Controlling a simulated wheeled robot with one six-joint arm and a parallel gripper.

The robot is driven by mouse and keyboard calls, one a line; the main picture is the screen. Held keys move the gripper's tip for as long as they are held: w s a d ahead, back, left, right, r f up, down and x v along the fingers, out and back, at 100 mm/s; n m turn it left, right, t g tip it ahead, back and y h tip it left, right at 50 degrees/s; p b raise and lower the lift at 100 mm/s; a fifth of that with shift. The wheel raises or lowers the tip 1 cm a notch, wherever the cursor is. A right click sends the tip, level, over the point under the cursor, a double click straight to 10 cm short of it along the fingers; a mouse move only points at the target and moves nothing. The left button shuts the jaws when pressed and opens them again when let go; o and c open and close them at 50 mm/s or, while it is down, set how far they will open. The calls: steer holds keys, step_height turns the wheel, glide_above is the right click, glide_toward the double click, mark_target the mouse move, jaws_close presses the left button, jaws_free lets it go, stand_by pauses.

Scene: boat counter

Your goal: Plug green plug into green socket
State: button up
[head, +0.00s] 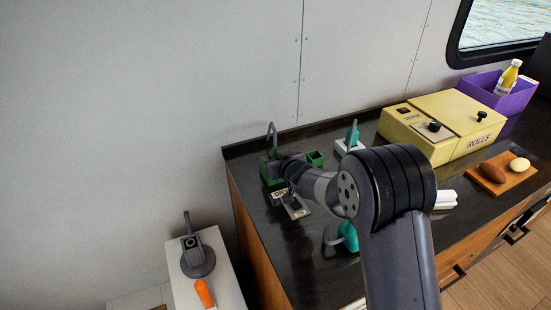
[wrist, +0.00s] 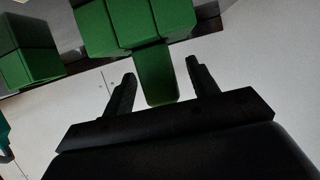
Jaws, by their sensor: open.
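My gripper (head: 277,163) is at the far left corner of the counter, open. In the wrist view its two fingers (wrist: 160,73) stand apart on either side of a narrow green tab that hangs from a larger green block, apparently the green plug (wrist: 135,18). Gaps show between the tab and both fingers. In the head view this green piece (head: 268,181) is partly hidden by my gripper. A second green block, open-topped and apparently the green socket (head: 315,158), stands just right of it. It also shows at the left of the wrist view (wrist: 30,55).
An OFF/ON switch plate (head: 293,206) lies just in front of my gripper. A teal piece on a white base (head: 351,142) stands to the right, and another teal piece (head: 348,236) lies nearer. A yellow box (head: 450,122) stands further right. The wall is close behind.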

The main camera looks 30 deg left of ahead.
steer(key=b+v, duration=0.2)
steer(key=v, duration=0.8)
steer(key=shift+s+d, duration=0.2)
steer(key=shift+d, duration=0.1)
steer(key=shift+r, duration=0.1)
steer(key=p+x, duration=0.2)
steer(key=x, duration=0.9)
steer(key=shift+r, duration=0.1)
steer(key=shift+s+r, duration=0.1)
steer(key=shift+r, duration=0.15)
steer(key=shift+d+f, duration=0.1)
